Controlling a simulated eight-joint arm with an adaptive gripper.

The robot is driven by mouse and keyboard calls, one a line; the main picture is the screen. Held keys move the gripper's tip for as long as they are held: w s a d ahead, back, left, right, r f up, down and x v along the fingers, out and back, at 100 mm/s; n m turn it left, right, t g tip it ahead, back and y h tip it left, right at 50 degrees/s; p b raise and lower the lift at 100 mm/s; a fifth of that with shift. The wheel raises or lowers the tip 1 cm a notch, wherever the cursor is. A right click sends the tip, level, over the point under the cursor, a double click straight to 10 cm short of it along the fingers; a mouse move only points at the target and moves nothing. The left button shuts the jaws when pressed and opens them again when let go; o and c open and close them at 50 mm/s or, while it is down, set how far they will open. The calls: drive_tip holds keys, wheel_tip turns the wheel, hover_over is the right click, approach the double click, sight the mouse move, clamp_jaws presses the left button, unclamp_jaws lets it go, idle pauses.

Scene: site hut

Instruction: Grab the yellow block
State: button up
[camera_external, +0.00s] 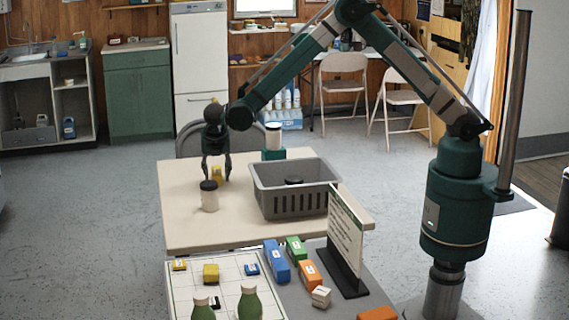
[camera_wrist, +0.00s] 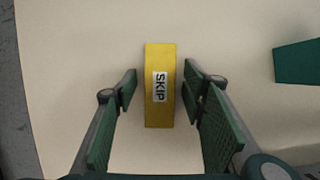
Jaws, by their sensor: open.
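My gripper (camera_wrist: 157,90) is open, with one finger on each side of the block and a gap showing on both sides. In the external view my gripper (camera_external: 216,179) points down over the far left part of the table, and the yellow block (camera_external: 217,172) shows partly between its fingers.
A sign (camera_external: 345,235) stands upright at the front right.

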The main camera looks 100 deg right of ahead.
drive_tip(key=shift+f, duration=0.1)
idle(0.8)
drive_tip(key=c, duration=1)
